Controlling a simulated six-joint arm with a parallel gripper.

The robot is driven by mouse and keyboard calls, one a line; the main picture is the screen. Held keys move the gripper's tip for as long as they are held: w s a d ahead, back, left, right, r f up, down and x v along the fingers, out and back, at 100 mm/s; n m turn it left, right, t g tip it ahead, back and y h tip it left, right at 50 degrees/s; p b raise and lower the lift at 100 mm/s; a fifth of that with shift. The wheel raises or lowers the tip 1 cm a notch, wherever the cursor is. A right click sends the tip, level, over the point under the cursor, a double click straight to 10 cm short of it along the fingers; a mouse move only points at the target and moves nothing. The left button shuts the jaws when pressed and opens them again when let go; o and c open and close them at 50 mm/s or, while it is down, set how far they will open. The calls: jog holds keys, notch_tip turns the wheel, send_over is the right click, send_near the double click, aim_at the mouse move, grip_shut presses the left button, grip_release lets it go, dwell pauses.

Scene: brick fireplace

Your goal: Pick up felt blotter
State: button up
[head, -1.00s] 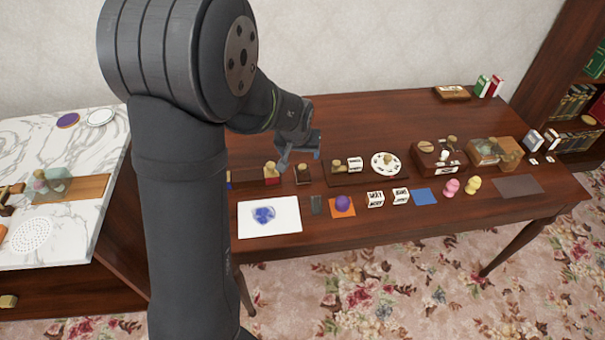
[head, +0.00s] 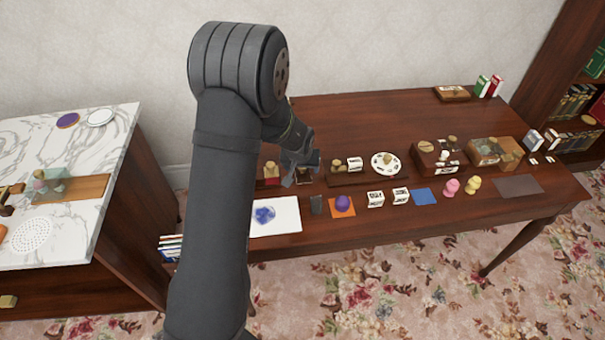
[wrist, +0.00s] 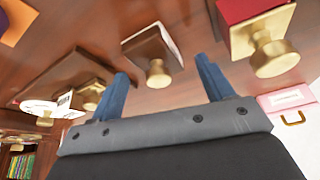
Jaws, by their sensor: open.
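My gripper (head: 302,172) is open and empty over the table. In the wrist view its blue fingers (wrist: 165,84) point at a small dark brown block (wrist: 150,47) with a pale edge and a brass knob, which shows between and beyond the fingertips. This block looks like the felt blotter, but no label confirms it. In the head view the gripper partly hides it. A red block (wrist: 245,15) with a larger brass knob stands right of it in the wrist view; it also shows in the head view (head: 270,180), left of the gripper.
The wooden table (head: 360,120) is clear toward the back. A white sheet with a blue print (head: 285,222), a purple round thing on an orange square (head: 334,212) and white blocks (head: 376,199) lie in front. A dark tray (head: 357,181) and white plate (head: 378,159) stand to the right.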

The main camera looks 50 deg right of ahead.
jog(key=shift+x, duration=0.85)
jog(key=c, duration=1.2)
jog(key=shift+r, duration=0.15)
notch_tip(320, 180, up, 4)
jog(key=s+a+r, duration=0.1)
jog(key=s+r, duration=0.5)
jog(key=s, duration=0.5)
jog(key=shift+s+r, duration=0.3)
jog(key=shift+r, duration=0.1)
jog(key=shift+a, duration=0.1)
